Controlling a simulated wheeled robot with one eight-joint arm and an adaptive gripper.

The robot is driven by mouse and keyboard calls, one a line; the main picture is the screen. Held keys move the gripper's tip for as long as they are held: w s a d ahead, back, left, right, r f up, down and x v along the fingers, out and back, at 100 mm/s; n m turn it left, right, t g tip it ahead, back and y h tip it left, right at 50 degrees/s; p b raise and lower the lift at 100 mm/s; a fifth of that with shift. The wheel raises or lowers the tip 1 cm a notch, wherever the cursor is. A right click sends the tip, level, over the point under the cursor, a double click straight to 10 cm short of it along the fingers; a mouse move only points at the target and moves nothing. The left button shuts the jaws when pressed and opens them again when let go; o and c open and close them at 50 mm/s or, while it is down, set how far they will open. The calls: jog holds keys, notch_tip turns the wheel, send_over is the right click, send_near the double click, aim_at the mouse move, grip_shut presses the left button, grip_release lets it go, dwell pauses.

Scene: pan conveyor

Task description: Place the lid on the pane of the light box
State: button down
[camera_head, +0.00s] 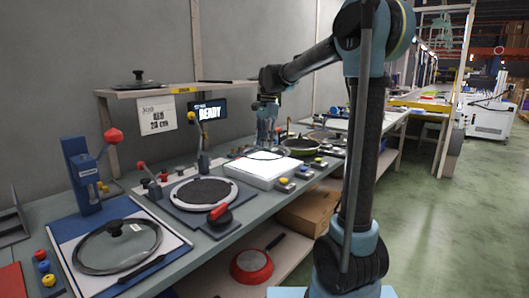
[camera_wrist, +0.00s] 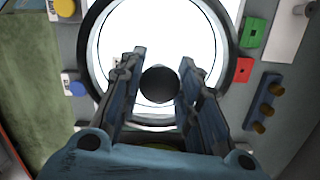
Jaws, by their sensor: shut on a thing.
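My gripper (camera_head: 267,138) is shut on the dark round knob of a glass lid (camera_head: 266,155). In the wrist view the gripper's fingers (camera_wrist: 160,80) stand on either side of the knob, and the lid's rim (camera_wrist: 91,78) circles around them. The light box (camera_head: 264,172) is a white box on the bench, and its bright pane (camera_wrist: 150,30) shows through the lid glass. The lid is level and over the rear part of the pane in the head view. I cannot tell whether it touches the pane.
Another glass lid (camera_head: 117,246) lies on a blue-edged board at the front left, and one more (camera_head: 138,80) sits on the shelf. A round dark plate (camera_head: 203,192) is left of the light box. Coloured button blocks (camera_head: 285,185) line its right side. Pans (camera_head: 299,146) stand behind.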

notch_tip(320, 180, down, 4)
jog(key=shift+d+f, duration=0.1)
jog(key=c, duration=1.2)
grip_release()
jog(key=r, duration=0.8)
jog(key=w+d+r, duration=0.1)
jog(key=r, duration=0.3)
